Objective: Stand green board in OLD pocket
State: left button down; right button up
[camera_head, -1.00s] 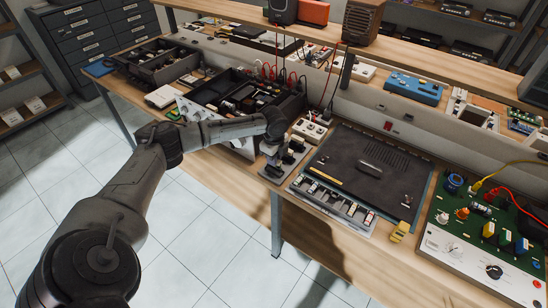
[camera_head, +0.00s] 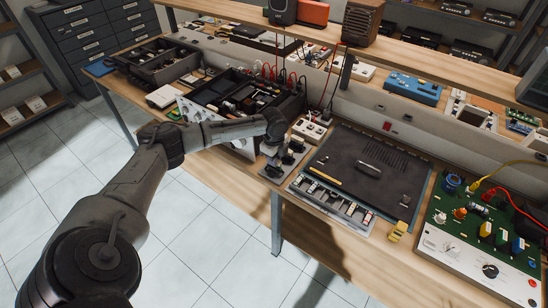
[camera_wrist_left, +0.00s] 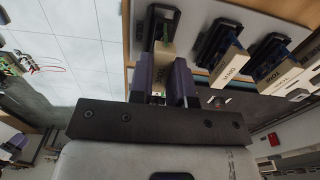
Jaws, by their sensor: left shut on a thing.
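My left gripper (camera_head: 272,150) is at the small pocket stand (camera_head: 268,174) near the bench's front edge. In the left wrist view, the purple fingers of my left gripper (camera_wrist_left: 161,82) are shut around a narrow thing, with little of it showing. A sliver of green, which looks like the green board (camera_wrist_left: 165,32), shows inside a black pocket (camera_wrist_left: 153,44) straight beyond the fingers. A beige label tab (camera_wrist_left: 158,66) is in front of that pocket, between the fingers; its word is hard to read. How deep the board sits is hidden. My right gripper is not in view.
More black pockets with pale label tabs (camera_wrist_left: 229,66) stand to the right in the wrist view. A dark mat (camera_head: 372,165) and a small-parts tray (camera_head: 335,203) lie right of the stand. A black open bin (camera_head: 294,103) is behind it. A green circuit panel (camera_head: 470,225) is at far right.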

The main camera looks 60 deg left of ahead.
pick_arm(q)
jog(key=shift+f, duration=0.2)
dwell(0.5)
jog(key=shift+s+f, duration=0.1)
jog(key=shift+f, duration=0.6)
dwell(0.5)
jog(key=c, duration=1)
grip_release()
jog(key=shift+r, duration=0.15)
jog(key=shift+r+p, duration=1.15)
jog(key=shift+r, duration=5.7)
